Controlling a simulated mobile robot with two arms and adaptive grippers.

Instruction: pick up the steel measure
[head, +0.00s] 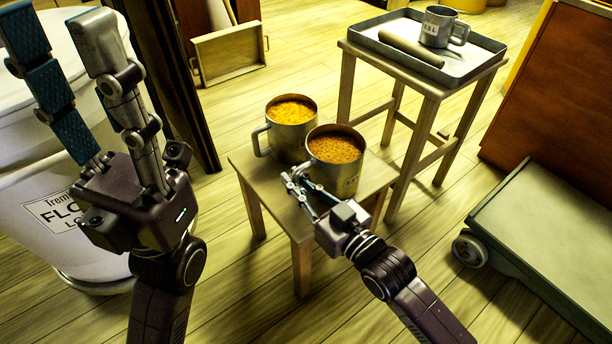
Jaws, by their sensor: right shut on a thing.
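Two steel measures stand side by side on a low wooden stool (240,163) in the head view. The front measure (348,180) is filled with brown-orange grain and has a label low on its side. The rear measure (288,138) holds brighter orange-yellow grain, and its handle points left. My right gripper (301,186) is shut on the front measure at its lower left side. The fingers cover that spot, so I cannot tell exactly what part they grip. My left gripper (56,18) is raised at the left, fingers pointing up and apart, empty.
A taller stool (430,106) behind bears a metal tray (468,76) with a labelled steel mug (438,30) and a dark rod (410,50). A white flour bin (25,190) stands left. A flat wheeled cart (545,240) lies right. Floor between is clear.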

